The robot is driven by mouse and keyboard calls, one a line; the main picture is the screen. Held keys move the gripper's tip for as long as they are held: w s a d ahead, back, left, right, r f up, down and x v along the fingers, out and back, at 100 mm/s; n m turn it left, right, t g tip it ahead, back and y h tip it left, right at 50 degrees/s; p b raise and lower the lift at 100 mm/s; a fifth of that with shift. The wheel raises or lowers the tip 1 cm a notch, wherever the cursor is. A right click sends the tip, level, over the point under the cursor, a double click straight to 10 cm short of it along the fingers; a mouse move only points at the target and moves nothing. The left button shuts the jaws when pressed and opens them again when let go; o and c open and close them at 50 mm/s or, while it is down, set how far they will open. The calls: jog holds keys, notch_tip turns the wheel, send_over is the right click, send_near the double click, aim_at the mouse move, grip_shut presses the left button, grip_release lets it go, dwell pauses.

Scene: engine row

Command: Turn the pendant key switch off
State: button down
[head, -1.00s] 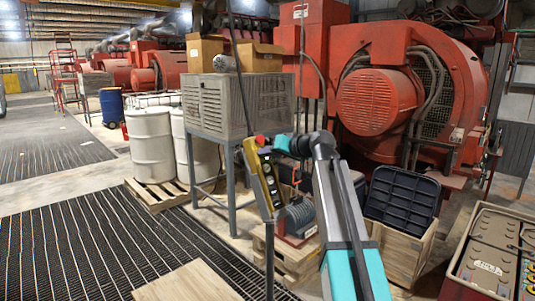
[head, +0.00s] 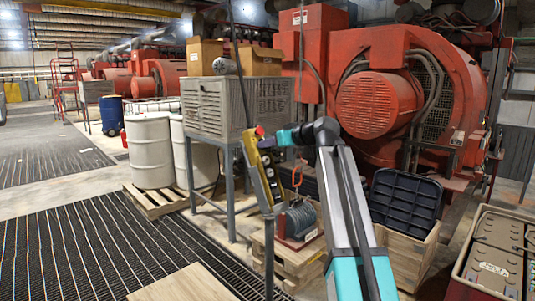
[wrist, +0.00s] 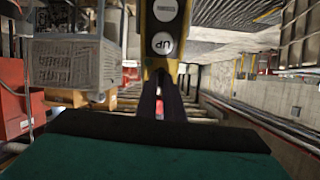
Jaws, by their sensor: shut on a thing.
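The yellow pendant (head: 262,178) stands tilted on a grey post in the head view, with dark buttons down its face and a red button on top. In the wrist view the pendant (wrist: 164,14) shows upside down, with its UP button near the top middle. My gripper (head: 268,143) is at the pendant's upper end. In the wrist view the dark fingers of my gripper (wrist: 163,76) come close together against the pendant face, at the key switch. The key itself is hidden between the fingers, so its angle cannot be told.
A grey vented cabinet (head: 215,108) on a stand is behind the pendant, with cardboard boxes (head: 258,58) on top. A red engine (head: 400,95) stands behind my arm. A wooden crate (head: 412,262) and a battery box (head: 495,250) are at right. Floor grating is clear at left.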

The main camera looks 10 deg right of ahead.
jog(key=n+b, duration=0.4)
jog(key=shift+w+d+f+y, duration=0.1)
jog(key=shift+d+f+y, duration=0.1)
jog(key=shift+y, duration=0.1)
jog(key=shift+r+n+g+b, duration=0.15)
jog(key=shift+n+g+b, duration=0.15)
jog(key=shift+n+b, duration=1.25)
jog(key=shift+n, duration=0.25)
jog(key=c, duration=1.9)
grip_release()
jog(key=shift+a, duration=0.1)
jog(key=shift+o, duration=0.2)
jog(key=shift+r, duration=0.1)
jog(key=v, duration=1.4)
